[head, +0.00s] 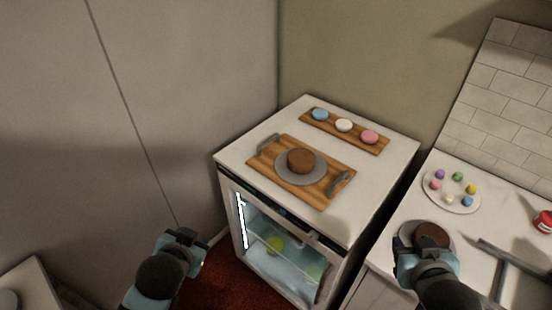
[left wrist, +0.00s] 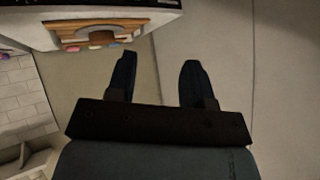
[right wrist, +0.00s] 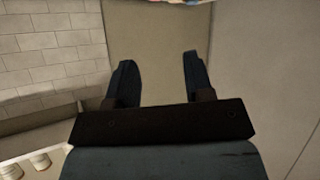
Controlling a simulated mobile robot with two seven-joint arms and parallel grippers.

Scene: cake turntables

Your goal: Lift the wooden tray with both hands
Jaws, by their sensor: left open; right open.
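The wooden tray (head: 261,166) lies on top of the white cabinet (head: 237,150), with a dark handle at each end. A grey turntable (head: 315,177) with a brown cake (head: 301,160) stands on the tray. The tray also shows in the left wrist view (left wrist: 68,30), near the top left. My left gripper (head: 183,236) is open and empty, in front of the cabinet and lower left of the tray. My right gripper (head: 424,245) is open and empty, over the right counter, apart from the tray. Neither gripper touches the tray.
A second wooden board (head: 358,146) with a blue, a white and a pink round piece lies behind the tray. The right counter holds a plate (head: 451,203) of several coloured balls, a brown cake (head: 432,235) and a red item (head: 543,222). A wall rises behind the cabinet.

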